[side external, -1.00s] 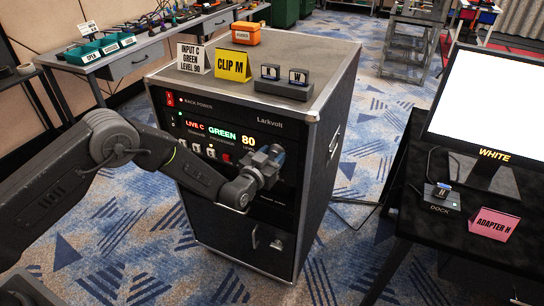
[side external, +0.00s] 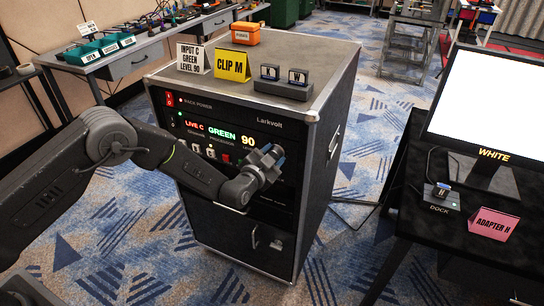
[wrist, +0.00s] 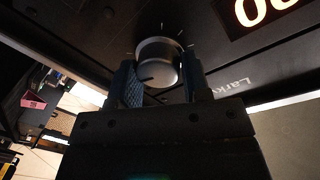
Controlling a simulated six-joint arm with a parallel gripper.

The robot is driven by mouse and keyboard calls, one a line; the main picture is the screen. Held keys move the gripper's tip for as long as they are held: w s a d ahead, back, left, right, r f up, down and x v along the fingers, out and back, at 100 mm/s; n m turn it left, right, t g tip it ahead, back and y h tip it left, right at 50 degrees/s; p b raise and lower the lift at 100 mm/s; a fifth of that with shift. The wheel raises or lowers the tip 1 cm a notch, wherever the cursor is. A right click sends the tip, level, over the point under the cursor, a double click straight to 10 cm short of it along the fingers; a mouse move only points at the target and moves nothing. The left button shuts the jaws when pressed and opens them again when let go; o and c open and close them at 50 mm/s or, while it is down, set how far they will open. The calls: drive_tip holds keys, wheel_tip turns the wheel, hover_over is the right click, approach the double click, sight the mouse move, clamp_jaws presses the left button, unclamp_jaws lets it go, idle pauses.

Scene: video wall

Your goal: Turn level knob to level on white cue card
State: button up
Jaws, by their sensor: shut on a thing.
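In the side view my gripper (side external: 268,160) is at the right of the rack front and hides the knob. The white cue card (side external: 194,56) stands on top of the rack and reads INPUT C, GREEN, LEVEL 90. The level display (side external: 247,141) on the rack reads 90, beside LIVE C and GREEN.
On the rack (side external: 336,110) stand a yellow CLIP M card (side external: 232,65), an orange box (side external: 246,33) and a dark holder (side external: 282,89) with two small blocks. A screen labelled WHITE (side external: 493,95) and a pink ADAPTER H card (side external: 493,224) are on the right table.

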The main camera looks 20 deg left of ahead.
idle(0.4)
drive_tip(key=o, duration=0.9)
drive_tip(key=shift+s, duration=0.1)
drive_tip(key=s, duration=0.9)
drive_tip(key=s+a, duration=0.1)
drive_tip(key=s, duration=0.3)
drive_tip(key=shift+s+a+r, duration=0.1)
drive_tip(key=shift+s+r, duration=0.2)
drive_tip(key=shift+r, duration=0.05)
